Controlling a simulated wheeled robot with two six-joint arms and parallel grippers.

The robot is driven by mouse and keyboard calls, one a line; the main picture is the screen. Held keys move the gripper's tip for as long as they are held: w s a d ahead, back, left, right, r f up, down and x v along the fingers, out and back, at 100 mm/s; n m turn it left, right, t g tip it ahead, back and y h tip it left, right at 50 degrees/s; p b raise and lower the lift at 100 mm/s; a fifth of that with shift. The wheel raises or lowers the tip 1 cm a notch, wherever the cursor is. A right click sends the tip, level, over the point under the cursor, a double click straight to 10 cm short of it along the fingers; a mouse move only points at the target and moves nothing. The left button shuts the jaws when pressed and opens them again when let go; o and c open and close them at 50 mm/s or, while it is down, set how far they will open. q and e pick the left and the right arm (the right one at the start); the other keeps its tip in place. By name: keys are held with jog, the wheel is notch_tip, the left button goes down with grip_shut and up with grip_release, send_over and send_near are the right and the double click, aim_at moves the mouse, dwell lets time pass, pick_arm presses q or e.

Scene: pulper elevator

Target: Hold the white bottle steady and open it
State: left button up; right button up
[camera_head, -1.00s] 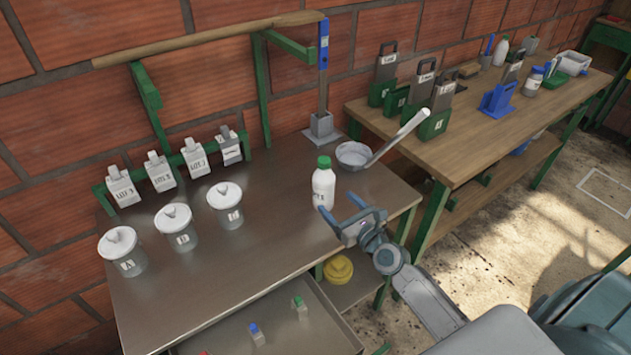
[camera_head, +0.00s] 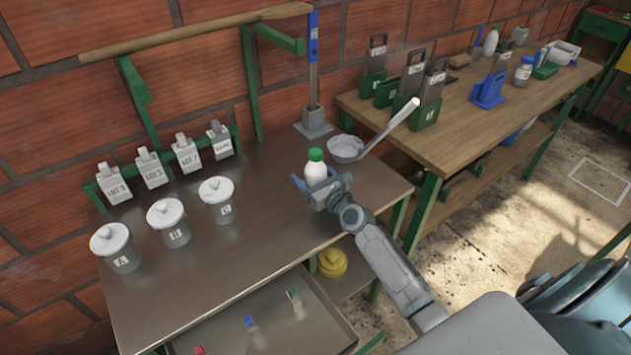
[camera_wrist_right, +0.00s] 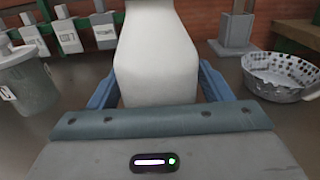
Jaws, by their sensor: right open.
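The white bottle (camera_head: 315,173) with a green cap (camera_head: 315,155) stands upright on the metal table. My right gripper (camera_head: 312,184) is open at the bottle, and hides the bottle's lower part in the head view. In the right wrist view the bottle (camera_wrist_right: 157,55) stands between the two blue fingers of my right gripper (camera_wrist_right: 157,88), one on each side. The cap is out of the wrist view. I cannot tell whether either finger touches the bottle. My left gripper is not in view.
A perforated ladle (camera_head: 347,148) lies right behind the bottle, its handle rising right. Lidded canisters (camera_head: 170,225) and labelled scoops (camera_head: 150,168) stand to the left. The table's middle is clear.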

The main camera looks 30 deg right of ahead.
aim_at(311, 163)
jog(key=shift+c, duration=0.3)
jog(key=c, duration=1.1)
jog(key=shift+r, duration=0.2)
jog(key=shift+c, duration=0.2)
jog(key=shift+r+p, duration=0.55)
jog(key=shift+p, duration=0.05)
notch_tip(311, 163, up, 3)
jog(key=shift+f+p, duration=0.1)
jog(key=shift+p, duration=1.1)
jog(key=s+a+p, duration=0.1)
jog(key=s+a, duration=0.1)
jog(key=s, duration=0.5)
jog(key=s+a+p, duration=0.1)
jog(key=s+a, duration=0.2)
jog(key=s, duration=0.5)
jog(key=shift+s+r+p, duration=0.15)
jog(key=shift+r+p, duration=0.15)
jog(key=shift+r, duration=0.15)
jog(key=o, duration=0.5)
jog(key=c, duration=0.7)
